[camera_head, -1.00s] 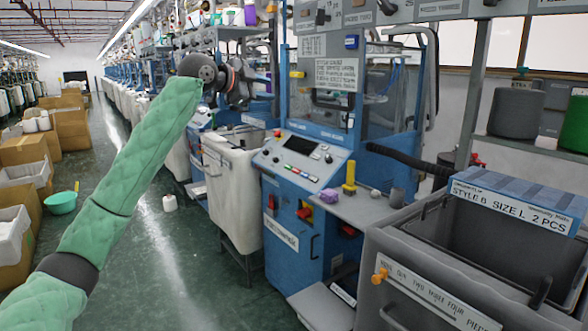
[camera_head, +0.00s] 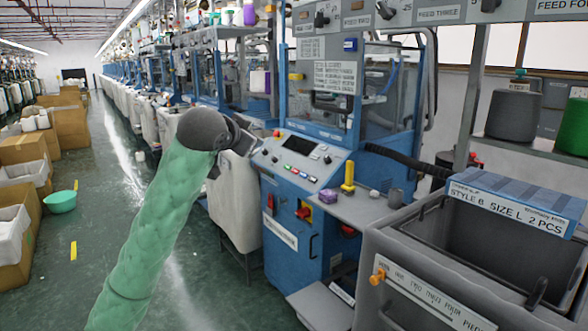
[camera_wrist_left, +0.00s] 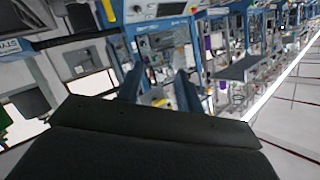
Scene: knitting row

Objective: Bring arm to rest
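My left arm (camera_head: 160,215), in a green quilted sleeve, rises from the bottom of the head view to a dark wrist in front of the white bin by the blue machine. The left gripper's fingers are not clear in the head view. In the left wrist view, the left gripper (camera_wrist_left: 158,90) shows two dark fingers standing apart, with nothing held between them. The wrist view is tilted, with machines and ceiling beyond the fingers. My right arm and gripper are in neither view.
The blue knitting machine (camera_head: 296,220) with its control panel stands right of my wrist. A white bin (camera_head: 234,205) is behind the wrist. A grey bin (camera_head: 400,270) stands at the right. Cardboard boxes (camera_head: 70,128) and a green basin (camera_head: 61,202) line the left aisle, whose floor is mostly clear.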

